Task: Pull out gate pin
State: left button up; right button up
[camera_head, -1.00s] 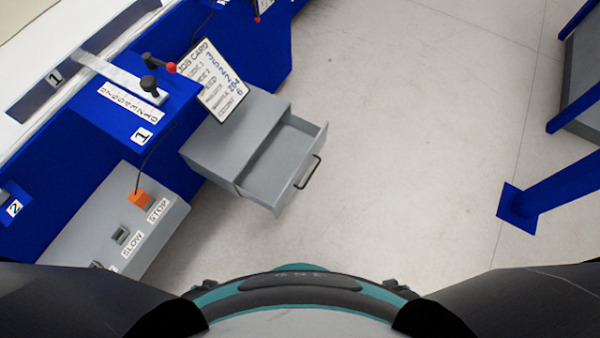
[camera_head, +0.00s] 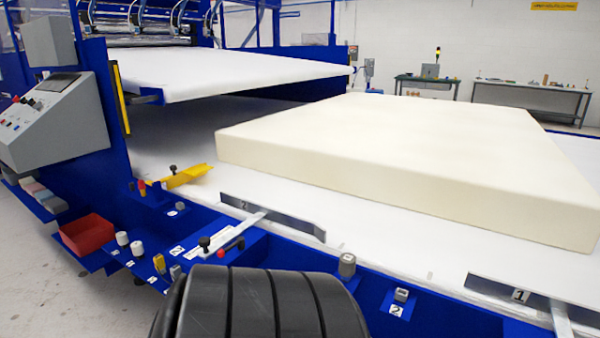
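The gate pin cannot be told for certain. A yellow angled piece (camera_head: 190,177) lies at the left end of the white bed, with a small black knob (camera_head: 173,169) beside it. A red-tipped pin-like part (camera_head: 142,187) stands upright on the blue frame to its left. Nearer, a black knob (camera_head: 204,243) and a red-and-black handle (camera_head: 231,245) sit by a metal bar on a blue bracket. Neither gripper shows. A black ribbed arm part of mine covers the bottom middle and hides some of the frame there.
A large cream foam block (camera_head: 400,160) lies on the white bed. A raised white platen (camera_head: 220,75) is behind it. A grey control console (camera_head: 55,115) and a red bin (camera_head: 87,233) are at the left. Low grey guides (camera_head: 275,220) line the front edge.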

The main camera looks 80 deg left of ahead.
aim_at(141, 184)
jog(key=l+u, duration=0.2)
jog(key=u, duration=3.2)
jog(key=i+j+u, duration=0.15)
jog(key=i+j+z, duration=0.35)
jog(key=i+j, duration=0.55)
jog(key=i, duration=0.35)
jog(key=i+j+z, duration=0.4)
jog(key=i+j, duration=0.75)
